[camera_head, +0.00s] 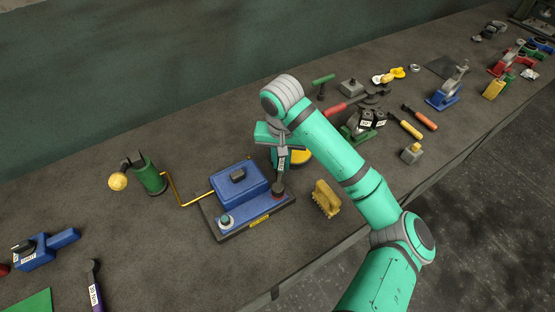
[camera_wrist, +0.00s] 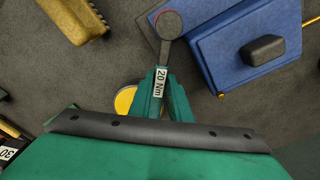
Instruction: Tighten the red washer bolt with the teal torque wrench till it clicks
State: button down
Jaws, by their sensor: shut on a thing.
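My gripper (camera_head: 279,148) is shut on the teal torque wrench (camera_head: 282,166), whose label reads 20 Nm in the wrist view (camera_wrist: 160,82). The wrench's round dark head (camera_wrist: 169,25) is at the right end of the blue casting (camera_head: 250,210) on its dark base. A thin red rim (camera_wrist: 157,17) shows around the head, where the red washer bolt is; the bolt itself is hidden beneath. I cannot tell whether the head is fully seated. A second bolt with a teal washer (camera_head: 226,220) stands at the casting's front left corner.
A yellow brush (camera_head: 326,198) lies right of the casting. A yellow round thing (camera_head: 301,157) sits behind the wrench. A purple-handled wrench (camera_head: 95,285) lies front left. Tools and clamps crowd the right.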

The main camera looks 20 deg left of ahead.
jog(key=shift+d+f+m, duration=0.15)
jog(key=shift+d+m, duration=0.25)
jog(key=shift+m, duration=0.2)
jog(key=shift+d+f+m, duration=0.1)
jog(key=shift+d+m, duration=0.7)
jog(key=shift+m, duration=0.4)
jog(key=shift+a, duration=0.2)
jog(key=shift+w+r, duration=0.1)
jog(key=shift+r, duration=1.8)
